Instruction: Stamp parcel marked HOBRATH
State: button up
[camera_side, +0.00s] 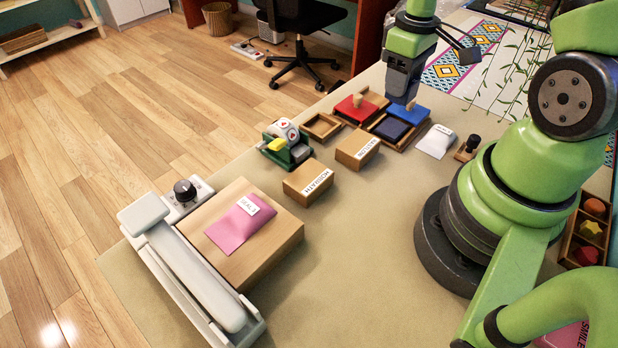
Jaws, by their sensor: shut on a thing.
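The brown parcel marked HOBRATH (302,187) lies on the table near the middle, its white label facing the front right. My gripper (408,101) points down beyond it, to the upper right. Its jaws are shut on the small wooden knob of a blue block (411,114). The block is beside or just above a dark blue pad (389,129) in a wooden frame; I cannot tell whether it touches anything. A red block with a wooden knob (355,110) sits in a neighbouring frame. A small dark-handled stamp (468,147) stands on a wooden base to the right.
A second labelled parcel (358,150) sits behind the HOBRATH one. A green tape dispenser (287,150), an empty wooden tray (322,126) and a white packet (436,141) are nearby.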

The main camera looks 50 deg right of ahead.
dwell(0.4)
jog(key=w+a, duration=0.4)
jog(key=a, duration=0.7)
send_near(305, 173)
jog(key=shift+w+d+f, duration=0.1)
jog(key=shift+d+f, duration=0.15)
jog(key=shift+a+f, duration=0.1)
jog(key=shift+a, duration=0.1)
jog(key=shift+a+f, duration=0.1)
jog(key=shift+f, duration=1.7)
jog(key=shift+f, duration=0.7)
